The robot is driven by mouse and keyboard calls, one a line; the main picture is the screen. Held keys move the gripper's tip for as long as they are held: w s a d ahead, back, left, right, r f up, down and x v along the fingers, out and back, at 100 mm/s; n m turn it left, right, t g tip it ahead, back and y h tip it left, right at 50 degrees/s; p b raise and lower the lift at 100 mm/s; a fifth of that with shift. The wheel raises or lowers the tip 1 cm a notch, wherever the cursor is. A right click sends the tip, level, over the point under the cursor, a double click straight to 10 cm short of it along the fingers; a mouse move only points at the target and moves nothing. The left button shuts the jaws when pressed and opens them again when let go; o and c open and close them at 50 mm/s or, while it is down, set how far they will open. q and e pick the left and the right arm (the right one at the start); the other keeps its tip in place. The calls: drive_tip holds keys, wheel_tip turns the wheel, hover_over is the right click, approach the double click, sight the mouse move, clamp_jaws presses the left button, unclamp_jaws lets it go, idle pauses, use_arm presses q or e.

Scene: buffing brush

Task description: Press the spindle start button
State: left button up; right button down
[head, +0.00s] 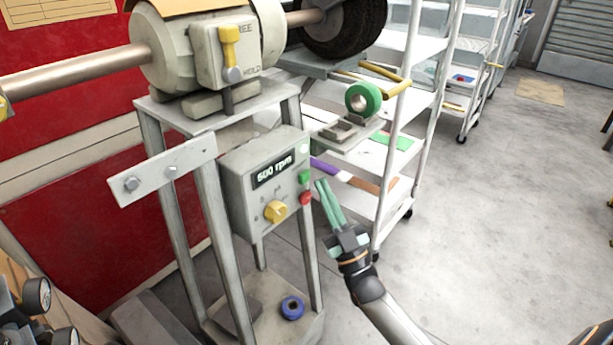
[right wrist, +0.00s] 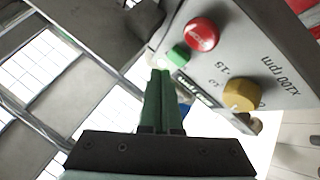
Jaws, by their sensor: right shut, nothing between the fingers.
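The grey control box (head: 243,190) is mounted on the machine stand, with a display reading "600 rpm". On its right side are a green button (head: 305,177) and a red button (head: 305,198) below it. A yellow knob (head: 276,211) sits lower on the front. In the right wrist view the green button (right wrist: 177,54) is next to the red button (right wrist: 202,35), with the yellow knob (right wrist: 240,94) to the right. My right gripper (head: 322,183) is shut and empty, its green fingertips close to the green button, apart from it in the head view.
The grey motor (head: 180,45) with a yellow lever (head: 229,45) and a black brush wheel (head: 345,25) sits above. A green tape roll (head: 374,99) and white shelf carts (head: 420,60) stand to the right. A blue ring (head: 292,307) lies on the lower shelf.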

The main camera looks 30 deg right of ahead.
drive_tip(key=s, duration=0.1)
drive_tip(key=s+d+p, duration=0.1)
drive_tip(key=s, duration=0.2)
drive_tip(key=shift+d, duration=0.35)
